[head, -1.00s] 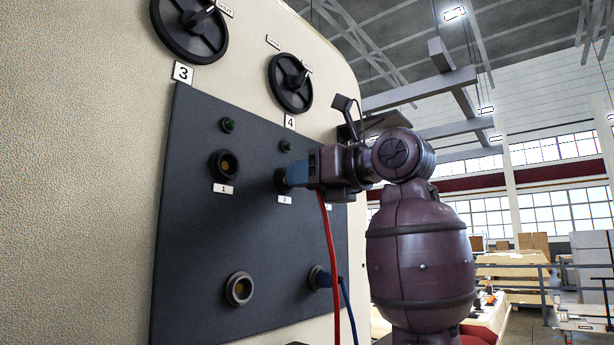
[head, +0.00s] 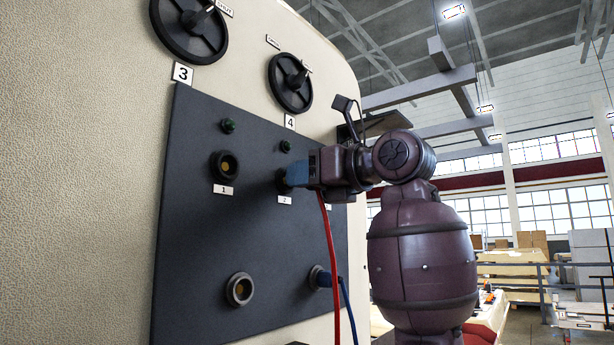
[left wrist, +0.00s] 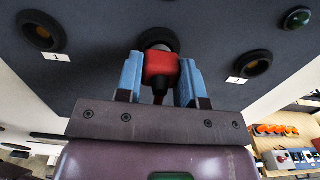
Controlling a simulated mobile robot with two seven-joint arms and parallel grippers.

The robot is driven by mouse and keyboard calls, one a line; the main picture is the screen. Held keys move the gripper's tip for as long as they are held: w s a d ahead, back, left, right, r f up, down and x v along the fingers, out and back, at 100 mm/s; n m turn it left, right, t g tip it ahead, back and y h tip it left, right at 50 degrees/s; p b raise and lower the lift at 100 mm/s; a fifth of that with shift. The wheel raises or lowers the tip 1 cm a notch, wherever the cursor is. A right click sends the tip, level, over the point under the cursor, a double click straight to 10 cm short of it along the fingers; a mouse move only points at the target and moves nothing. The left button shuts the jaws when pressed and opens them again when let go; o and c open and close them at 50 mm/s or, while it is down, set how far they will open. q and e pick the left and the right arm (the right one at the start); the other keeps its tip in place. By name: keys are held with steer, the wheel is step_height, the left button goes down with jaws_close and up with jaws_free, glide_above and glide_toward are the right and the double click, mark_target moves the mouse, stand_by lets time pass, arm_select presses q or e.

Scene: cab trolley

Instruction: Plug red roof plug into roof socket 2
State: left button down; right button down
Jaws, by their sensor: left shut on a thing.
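My left gripper (head: 297,174) is at roof socket 2 on the dark panel, just above the label 2 (head: 284,200). Its blue fingers are shut on the red roof plug (left wrist: 160,68), whose red body shows between them in the left wrist view. The plug points at the dark round socket (left wrist: 158,38) and overlaps its ring there; I cannot tell how deep it sits. In the head view the fingers hide the plug body and most of the socket. The red cable (head: 328,255) hangs down from the gripper. My right gripper is not in view.
Socket 1 (head: 224,166) is empty on the left, and a lower socket (head: 239,289) is empty too. A blue plug (head: 319,277) with a blue cable sits in the lower right socket. Open hall lies to the right.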

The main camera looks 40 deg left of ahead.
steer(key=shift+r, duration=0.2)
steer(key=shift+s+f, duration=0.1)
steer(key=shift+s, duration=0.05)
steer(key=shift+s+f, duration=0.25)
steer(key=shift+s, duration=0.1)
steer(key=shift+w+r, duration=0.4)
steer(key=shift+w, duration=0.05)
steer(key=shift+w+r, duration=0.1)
arm_select(q)
steer(key=shift+a, duration=0.2)
